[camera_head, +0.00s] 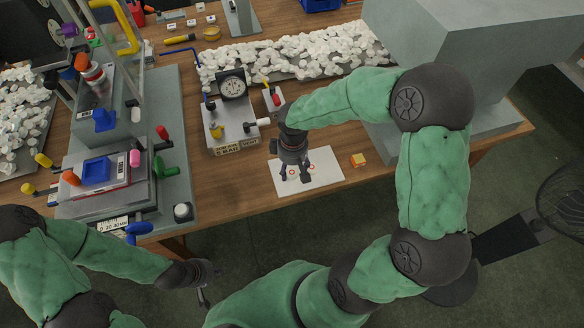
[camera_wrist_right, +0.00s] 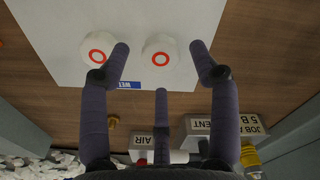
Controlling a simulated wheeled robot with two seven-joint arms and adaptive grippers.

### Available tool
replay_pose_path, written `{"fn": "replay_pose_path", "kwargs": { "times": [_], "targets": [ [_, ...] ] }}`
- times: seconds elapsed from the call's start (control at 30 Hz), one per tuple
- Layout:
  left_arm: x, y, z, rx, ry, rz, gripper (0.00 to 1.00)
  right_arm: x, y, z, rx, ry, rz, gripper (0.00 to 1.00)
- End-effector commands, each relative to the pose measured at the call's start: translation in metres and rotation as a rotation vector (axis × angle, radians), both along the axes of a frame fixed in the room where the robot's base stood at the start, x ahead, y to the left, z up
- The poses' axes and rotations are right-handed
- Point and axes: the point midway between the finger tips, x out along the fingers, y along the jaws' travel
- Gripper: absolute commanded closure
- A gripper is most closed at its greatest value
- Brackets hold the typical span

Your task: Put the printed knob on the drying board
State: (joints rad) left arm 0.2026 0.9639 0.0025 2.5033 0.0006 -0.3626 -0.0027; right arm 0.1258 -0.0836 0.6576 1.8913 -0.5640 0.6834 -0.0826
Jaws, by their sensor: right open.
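The white drying board (camera_head: 325,181) lies on the wooden table below my right gripper (camera_head: 296,179). In the right wrist view the board (camera_wrist_right: 55,20) carries a blue label reading "WE…", partly hidden. Two white knobs, each printed with a red ring, stand on it: one at the left (camera_wrist_right: 97,47) beside a fingertip, the other (camera_wrist_right: 161,57) between the spread fingers. In the head view their red rings show around the fingers. My right gripper is open, with nothing held. My left gripper (camera_head: 204,286) hangs off the table's front edge at lower left; its fingers are too small to judge.
The pad printer (camera_head: 180,130) with coloured handles stands left. A grey box with a dial gauge (camera_head: 232,85) is behind the board. A tray of many white knobs (camera_head: 290,55) lies at the back. A small orange block (camera_head: 358,160) is right of the board. A grey machine stands back right.

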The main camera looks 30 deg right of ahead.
Motion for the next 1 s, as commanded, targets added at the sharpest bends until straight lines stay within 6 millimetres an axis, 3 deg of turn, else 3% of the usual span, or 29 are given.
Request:
{"fn": "replay_pose_path", "kwargs": {
  "times": [0.2,0.43,0.63,1.0],
  "targets": [
    [0.000,0.000,0.022,0.000,0.000,0.000,1.00,-0.001,0.000,0.050,0.001,-0.003,0.000,0.38],
    [0.000,0.000,0.034,0.000,0.000,0.000,1.00,-0.002,0.001,0.087,0.001,-0.002,0.001,0.38],
    [0.000,0.000,0.038,0.000,0.000,0.000,1.00,-0.003,0.000,0.100,0.001,0.000,0.001,0.38],
    [0.000,0.000,0.038,0.000,0.000,0.000,1.00,-0.003,0.000,0.101,0.001,0.000,0.000,0.38]
  ]
}}
